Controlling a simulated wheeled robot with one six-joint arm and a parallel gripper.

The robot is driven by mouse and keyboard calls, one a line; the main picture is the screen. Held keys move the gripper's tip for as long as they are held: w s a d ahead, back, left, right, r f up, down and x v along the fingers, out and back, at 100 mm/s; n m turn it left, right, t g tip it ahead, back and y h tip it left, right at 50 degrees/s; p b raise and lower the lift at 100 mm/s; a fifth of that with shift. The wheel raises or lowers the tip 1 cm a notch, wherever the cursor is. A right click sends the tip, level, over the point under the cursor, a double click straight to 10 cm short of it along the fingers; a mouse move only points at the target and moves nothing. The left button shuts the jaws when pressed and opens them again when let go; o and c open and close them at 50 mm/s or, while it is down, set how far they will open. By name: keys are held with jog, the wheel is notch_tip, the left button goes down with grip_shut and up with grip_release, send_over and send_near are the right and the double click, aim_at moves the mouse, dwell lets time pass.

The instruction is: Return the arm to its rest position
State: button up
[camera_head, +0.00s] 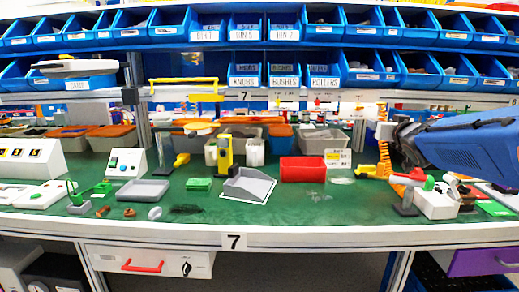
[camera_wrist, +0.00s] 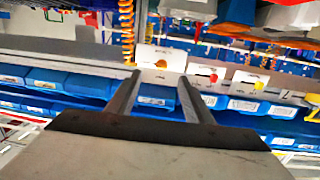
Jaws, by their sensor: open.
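My arm (camera_head: 465,142), blue with a dark wrist, reaches in from the right edge of the head view, above the right end of the green bench. My gripper (camera_wrist: 159,77) shows in the wrist view with its two grey fingers apart and nothing between them. Beyond the fingertips is a white panel with an orange rotary knob (camera_wrist: 161,63). I cannot tell the distance to it, but no contact shows. The gripper's fingers cannot be made out in the head view.
An orange coiled cord (camera_head: 384,152) hangs near my wrist. Blue bins (camera_head: 350,28) line the shelves.

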jog(key=s+a+f+g+y, duration=0.1)
jog(key=s+a+f+g, duration=0.3)
jog(key=s+f, duration=0.5)
jog(key=s+a+f+n+g, duration=0.1)
jog(key=s+a+f+g, duration=0.3)
jog(key=s, duration=1.2)
jog(key=s+a+f+g+y, duration=0.1)
jog(key=s+a+f+g, duration=0.3)
jog(key=s+a+f, duration=0.4)
jog(key=s+f, duration=0.5)
jog(key=f, duration=0.3)
jog(key=shift+s+a+n+y, duration=0.2)
jog(key=shift+n+y, duration=0.1)
jog(key=shift+n, duration=0.1)
